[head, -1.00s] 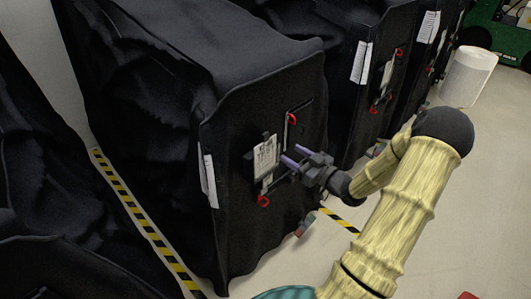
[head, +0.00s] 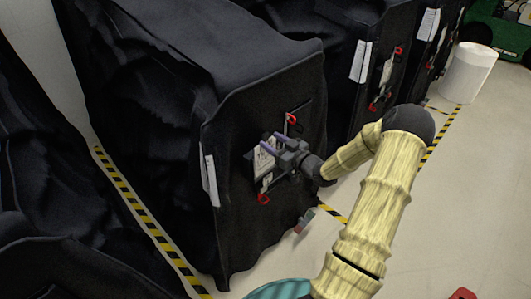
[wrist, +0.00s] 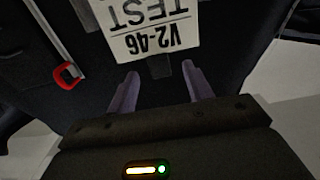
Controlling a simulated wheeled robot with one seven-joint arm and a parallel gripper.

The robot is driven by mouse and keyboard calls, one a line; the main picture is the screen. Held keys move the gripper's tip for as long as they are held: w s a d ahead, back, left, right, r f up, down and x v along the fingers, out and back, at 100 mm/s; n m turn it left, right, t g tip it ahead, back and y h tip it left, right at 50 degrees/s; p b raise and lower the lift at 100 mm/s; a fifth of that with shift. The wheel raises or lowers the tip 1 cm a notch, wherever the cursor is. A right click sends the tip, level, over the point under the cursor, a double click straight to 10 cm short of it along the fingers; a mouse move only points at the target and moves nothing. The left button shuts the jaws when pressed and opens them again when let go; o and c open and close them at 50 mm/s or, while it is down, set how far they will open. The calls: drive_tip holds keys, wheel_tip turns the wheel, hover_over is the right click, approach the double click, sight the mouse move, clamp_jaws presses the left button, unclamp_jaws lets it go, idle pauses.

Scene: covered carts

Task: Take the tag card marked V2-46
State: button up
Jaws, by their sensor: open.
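The tag card marked V2-46 (wrist: 150,32) is white with black print and shows upside down in the wrist view, with the word TEST beside the number. In the head view the card (head: 263,163) is on the front of the nearest black-covered cart, partly hidden by my gripper (head: 272,147). My gripper is open, and its two purple-grey fingers also show in the wrist view (wrist: 158,92). In that picture the fingertips are just below the card's near edge, one toward each side. A dark tab shows between the fingers at that edge. I cannot tell whether anything touches.
Red hooks (head: 291,118) and (head: 263,198) sit above and below the card. Another white sheet (head: 211,180) hangs at the cart's left corner. More covered carts (head: 335,50) stand behind.

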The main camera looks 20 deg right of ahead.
sight(267, 137)
drive_tip(key=p+x, duration=0.1)
drive_tip(key=x, duration=0.3)
drive_tip(key=shift+r, duration=0.2)
clamp_jaws()
